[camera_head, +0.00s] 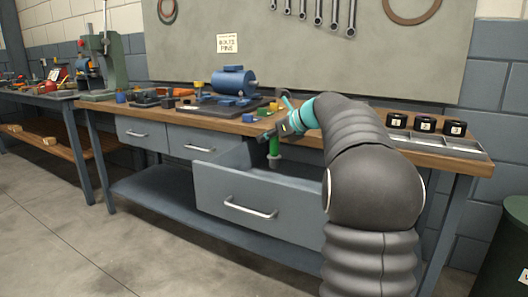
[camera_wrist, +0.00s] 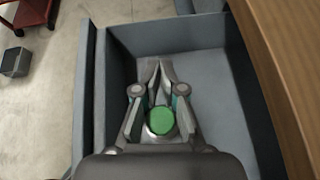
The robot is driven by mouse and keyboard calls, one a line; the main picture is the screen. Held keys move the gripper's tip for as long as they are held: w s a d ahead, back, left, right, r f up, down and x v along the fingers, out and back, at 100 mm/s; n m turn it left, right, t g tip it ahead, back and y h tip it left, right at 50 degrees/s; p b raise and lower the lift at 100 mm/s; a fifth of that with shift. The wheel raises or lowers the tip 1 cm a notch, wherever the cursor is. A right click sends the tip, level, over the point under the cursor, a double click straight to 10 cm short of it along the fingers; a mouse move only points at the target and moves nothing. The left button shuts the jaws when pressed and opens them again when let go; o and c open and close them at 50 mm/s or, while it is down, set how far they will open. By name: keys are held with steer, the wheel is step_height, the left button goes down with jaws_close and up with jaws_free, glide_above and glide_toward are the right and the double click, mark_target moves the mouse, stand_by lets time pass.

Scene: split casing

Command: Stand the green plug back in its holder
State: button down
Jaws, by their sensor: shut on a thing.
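The green plug (camera_head: 273,147) hangs upright below my gripper (camera_head: 267,136), over the open drawer (camera_head: 262,186) of the workbench. In the wrist view its round green face (camera_wrist: 161,121) shows between the fingers of my gripper (camera_wrist: 157,68), which is shut on it. A grey rim shows beside the green face; I cannot tell what it belongs to. The drawer's bare grey floor (camera_wrist: 207,100) lies underneath. Whether the plug's lower end touches anything is hidden. I cannot make out the plug's holder for certain in either view.
The bench top (camera_head: 160,108) overhangs the drawer's back. On it stand a blue motor-like casing (camera_head: 233,81), small loose parts, and a grey tray (camera_head: 446,142) with several black-topped pots at the right. The drawer front (camera_head: 225,196) sticks out over the floor.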

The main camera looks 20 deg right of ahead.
steer(key=shift+f+b, duration=1.1)
steer(key=shift+f, duration=0.5)
steer(key=shift+f, duration=0.1)
step_height(320, 180, down, 6)
steer(key=b, duration=0.6)
steer(key=shift+r, duration=0.2)
stand_by(0.4)
steer(key=shift+f+b, duration=0.4)
steer(key=shift+f, duration=1.45)
stand_by(1.4)
steer(key=c, duration=1.2)
jaws_free()
steer(key=shift+r, duration=0.1)
step_height(320, 180, up, 8)
steer(key=p, duration=0.9)
